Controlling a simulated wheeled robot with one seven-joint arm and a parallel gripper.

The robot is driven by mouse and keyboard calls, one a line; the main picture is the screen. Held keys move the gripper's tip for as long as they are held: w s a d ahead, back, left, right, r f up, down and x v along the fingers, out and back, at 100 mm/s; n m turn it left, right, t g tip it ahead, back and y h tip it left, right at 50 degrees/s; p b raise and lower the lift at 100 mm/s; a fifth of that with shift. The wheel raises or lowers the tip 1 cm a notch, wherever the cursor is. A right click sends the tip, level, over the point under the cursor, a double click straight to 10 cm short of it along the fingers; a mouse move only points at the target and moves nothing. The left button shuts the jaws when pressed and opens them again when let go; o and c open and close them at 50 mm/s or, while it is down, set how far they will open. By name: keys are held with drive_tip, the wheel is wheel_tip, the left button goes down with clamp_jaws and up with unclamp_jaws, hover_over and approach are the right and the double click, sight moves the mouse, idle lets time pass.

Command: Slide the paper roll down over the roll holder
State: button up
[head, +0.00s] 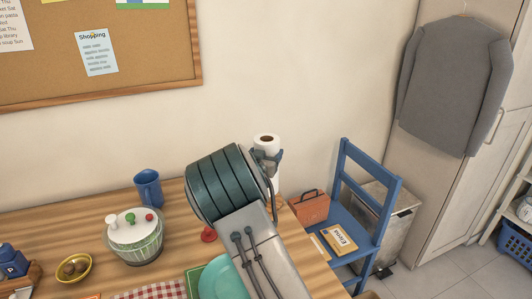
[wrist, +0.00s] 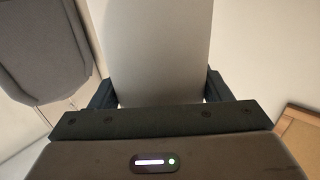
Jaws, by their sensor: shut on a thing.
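A white paper roll (head: 266,142) with a brown core shows in the head view, upright, just beyond my arm's dark green wrist. My gripper (head: 268,156) is shut on the roll, with dark fingers around its side. In the wrist view the roll (wrist: 156,45) fills the space between the two fingers of my gripper (wrist: 158,95). The lower part of the roll is largely hidden by my arm in the head view. I cannot make out the roll holder in either view, nor tell whether the roll is around it.
A teal plate (head: 220,281) lies by my arm. A blue chair (head: 368,205) stands to the right, against the wall.

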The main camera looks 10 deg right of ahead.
drive_tip(key=shift+f+b, duration=1.35)
drive_tip(key=shift+f, duration=0.55)
drive_tip(key=o, duration=1.4)
drive_tip(key=v, duration=1.4)
drive_tip(key=shift+w+r, duration=0.1)
drive_tip(key=s+d+r+n+g+y+p, duration=0.2)
drive_tip(key=s+r+g+y, duration=0.1)
drive_tip(key=s, duration=0.8)
drive_tip(key=s+d+r+n+g+y+p, duration=0.1)
drive_tip(key=s+g, duration=0.4)
drive_tip(key=s, duration=0.6)
drive_tip(key=s+d+r+n+g+y+p, duration=0.2)
drive_tip(key=s+d+r+g+y+p, duration=0.1)
drive_tip(key=s, duration=0.8)
drive_tip(key=shift+s+d+r+n+g+y+p, duration=0.1)
drive_tip(key=shift+d+r+n+g+y+p, duration=0.1)
drive_tip(key=shift+r+g+y+p, duration=0.3)
drive_tip(key=shift+s+d+r+n+g+y+p, duration=0.1)
drive_tip(key=shift+d+r+g+y+p, duration=0.05)
drive_tip(key=shift+r+g+y+p, duration=0.3)
